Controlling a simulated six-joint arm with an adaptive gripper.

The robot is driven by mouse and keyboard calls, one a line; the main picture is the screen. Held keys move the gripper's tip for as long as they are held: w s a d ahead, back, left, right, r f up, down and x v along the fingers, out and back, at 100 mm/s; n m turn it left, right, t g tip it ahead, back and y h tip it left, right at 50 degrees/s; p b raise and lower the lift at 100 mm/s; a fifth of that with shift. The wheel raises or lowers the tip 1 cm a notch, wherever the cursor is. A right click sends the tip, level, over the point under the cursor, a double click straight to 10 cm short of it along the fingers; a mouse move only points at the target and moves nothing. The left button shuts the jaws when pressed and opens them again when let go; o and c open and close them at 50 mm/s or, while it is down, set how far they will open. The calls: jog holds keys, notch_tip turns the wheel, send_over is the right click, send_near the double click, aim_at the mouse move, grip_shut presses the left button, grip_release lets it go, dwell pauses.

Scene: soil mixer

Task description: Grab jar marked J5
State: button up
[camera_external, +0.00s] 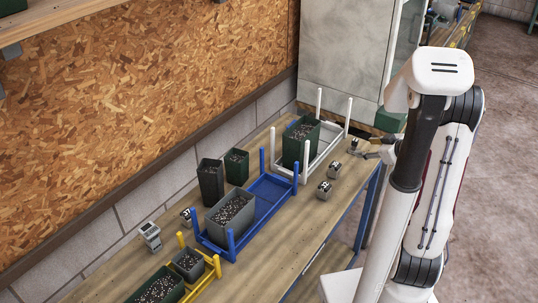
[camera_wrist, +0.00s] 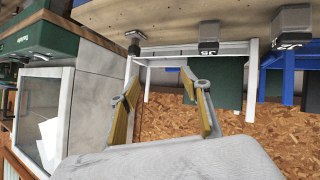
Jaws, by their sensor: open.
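Several small jars with dark and metallic surfaces stand on the wooden bench. In the wrist view, which looks upside down, a middle jar (camera_wrist: 208,36) carries a small label that seems to read J5. It likely matches the middle jar (camera_external: 334,169) in the external view. A jar on the right (camera_wrist: 291,25) has a label that looks like J2. A smaller-looking jar (camera_wrist: 135,38) is on the left, its label unreadable; it likely matches the far jar (camera_external: 353,146). My gripper (camera_wrist: 159,78) is open and empty. In the external view it (camera_external: 369,149) is beside the far jar, at the bench's right edge.
A white rack (camera_external: 310,171) holds a green pot (camera_external: 300,146) behind the jars. A blue rack (camera_external: 266,200) and a yellow rack (camera_external: 206,278) with pots stand nearer. A grey cabinet (camera_external: 345,50) stands at the far end. The bench front strip (camera_external: 300,235) is clear.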

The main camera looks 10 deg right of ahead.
aim_at(339, 165)
jog(key=s+a+f+y, duration=0.2)
jog(key=y, duration=0.1)
jog(key=a+f+n+g+y, duration=0.1)
jog(key=a+f, duration=0.1)
jog(key=shift+s+a+f+y, duration=0.1)
jog(key=shift+s+y, duration=0.3)
jog(key=shift+s+a+f+y, duration=0.1)
jog(key=shift+s+a+y, duration=0.3)
jog(key=shift+s+y, duration=0.1)
jog(key=shift+x, duration=1.35)
jog(key=shift+w+f, duration=0.1)
jog(key=shift+x, duration=2.5)
jog(key=shift+d+f, duration=0.1)
jog(key=shift+f, duration=0.05)
jog(key=c, duration=1.2)
